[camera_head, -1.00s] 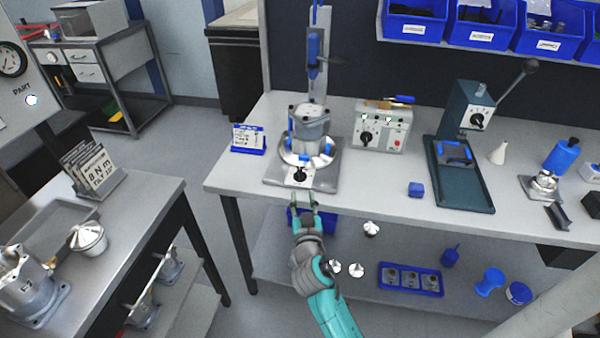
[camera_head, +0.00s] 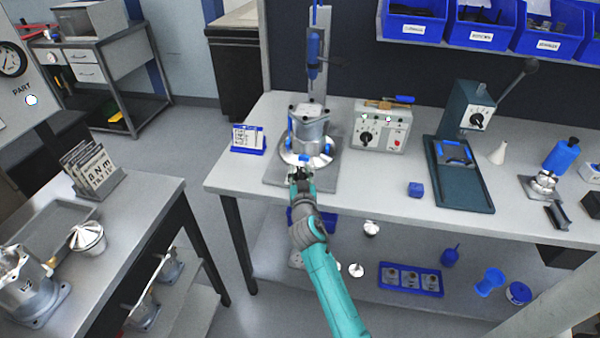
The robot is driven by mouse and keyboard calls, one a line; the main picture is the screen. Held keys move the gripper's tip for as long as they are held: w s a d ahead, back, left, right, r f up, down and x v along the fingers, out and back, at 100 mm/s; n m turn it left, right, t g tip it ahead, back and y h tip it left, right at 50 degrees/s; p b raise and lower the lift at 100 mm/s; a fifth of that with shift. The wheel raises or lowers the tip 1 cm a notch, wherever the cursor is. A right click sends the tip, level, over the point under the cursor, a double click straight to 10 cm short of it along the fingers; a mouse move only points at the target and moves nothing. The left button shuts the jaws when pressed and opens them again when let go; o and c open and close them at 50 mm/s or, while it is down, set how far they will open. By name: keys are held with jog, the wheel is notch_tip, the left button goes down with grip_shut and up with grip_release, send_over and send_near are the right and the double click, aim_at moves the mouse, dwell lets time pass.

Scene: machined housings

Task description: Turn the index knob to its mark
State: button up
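The metal housing (camera_head: 309,127) stands upright on a round silver indexing fixture (camera_head: 322,160) with blue clamps, on a grey base plate (camera_head: 326,184). A small black knob (camera_head: 299,173) with a pale plate sits at the front of this base; it is mostly covered now, so its pointer and mark cannot be read. My gripper (camera_head: 300,181) reaches in from the front, its fingertips at the knob. The fingers are too small and overlapped to tell whether they touch it or are closed on it.
A control box (camera_head: 381,127) with another black knob (camera_head: 366,138) stands right of the fixture. Beyond it is a dark green press (camera_head: 463,170) with a dial. A blue card stand (camera_head: 249,139) is left.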

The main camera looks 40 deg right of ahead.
grip_shut()
jog(key=shift+n+t+y, duration=0.5)
jog(key=shift+n+y, duration=0.1)
jog(key=shift+y, duration=0.2)
dwell(0.4)
grip_release()
jog(key=v, duration=1.2)
